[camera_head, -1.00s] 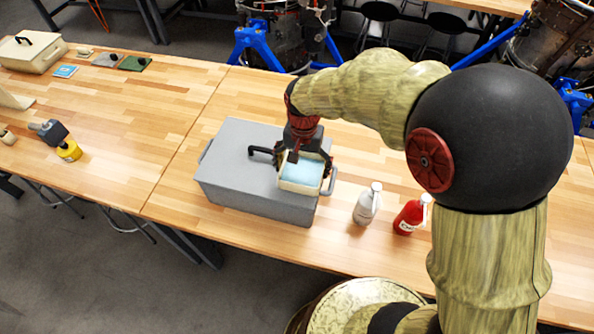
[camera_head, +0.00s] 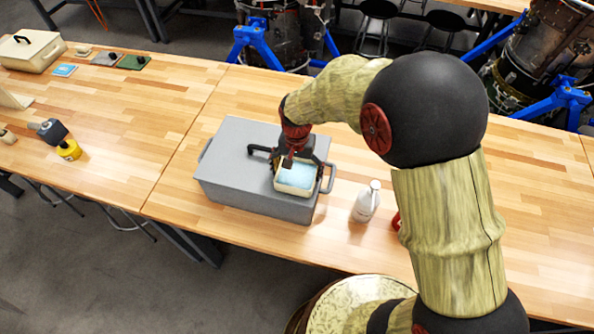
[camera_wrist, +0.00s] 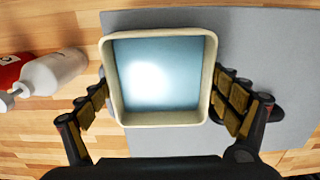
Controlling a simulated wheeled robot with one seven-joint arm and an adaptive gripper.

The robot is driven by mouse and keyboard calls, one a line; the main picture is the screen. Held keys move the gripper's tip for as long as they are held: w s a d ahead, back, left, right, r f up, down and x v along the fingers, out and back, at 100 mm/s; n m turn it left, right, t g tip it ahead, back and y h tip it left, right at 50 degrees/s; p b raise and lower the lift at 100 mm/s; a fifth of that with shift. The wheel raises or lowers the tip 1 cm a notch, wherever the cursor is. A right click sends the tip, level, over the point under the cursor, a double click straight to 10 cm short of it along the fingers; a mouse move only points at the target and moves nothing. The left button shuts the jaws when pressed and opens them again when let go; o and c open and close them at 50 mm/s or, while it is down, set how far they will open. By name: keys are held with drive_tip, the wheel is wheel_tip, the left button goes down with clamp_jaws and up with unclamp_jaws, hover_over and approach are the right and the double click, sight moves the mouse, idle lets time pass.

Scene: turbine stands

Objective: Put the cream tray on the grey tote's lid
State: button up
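The cream tray (camera_head: 295,191) is a small square tray with a light blue inside, upright and level at the right end of the grey tote (camera_head: 236,165). My gripper (camera_head: 301,168) points down over it, a finger at each of two opposite sides. In the wrist view the tray (camera_wrist: 160,119) fills the space between the finger pads, which appear to press on its outer walls. The tote's lid (camera_wrist: 275,55) shows beneath and to the right there. I cannot tell whether the tray's underside touches the lid. A black handle (camera_head: 262,151) shows on the lid beside the gripper.
A white bottle (camera_head: 366,202) stands right of the tote, and a red bottle (camera_head: 396,221) is mostly hidden behind my arm. A yellow-based tool (camera_head: 68,150), a cream case (camera_head: 32,52) and small flat items lie far left. The bench left of the tote is clear.

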sight(297, 178)
drive_tip(key=shift+o, duration=1.2)
wheel_tip(297, 178, up, 12)
drive_tip(key=s+d+r+n+t, duration=0.2)
drive_tip(key=s+d+r, duration=0.55)
drive_tip(key=r, duration=0.35)
drive_tip(key=s+d+r+n+t, duration=0.1)
drive_tip(key=s+d+r, duration=0.1)
drive_tip(key=s, duration=0.4)
drive_tip(key=s+d+r+n+t, duration=0.1)
drive_tip(key=s+d+t, duration=0.1)
drive_tip(key=s+d, duration=0.3)
drive_tip(key=shift+s+r+t, duration=0.3)
drive_tip(key=shift+s+r, duration=0.05)
drive_tip(key=shift+s, duration=0.6)
drive_tip(key=shift+b, duration=0.35)
wheel_tip(297, 178, down, 18)
drive_tip(key=b, duration=1.8)
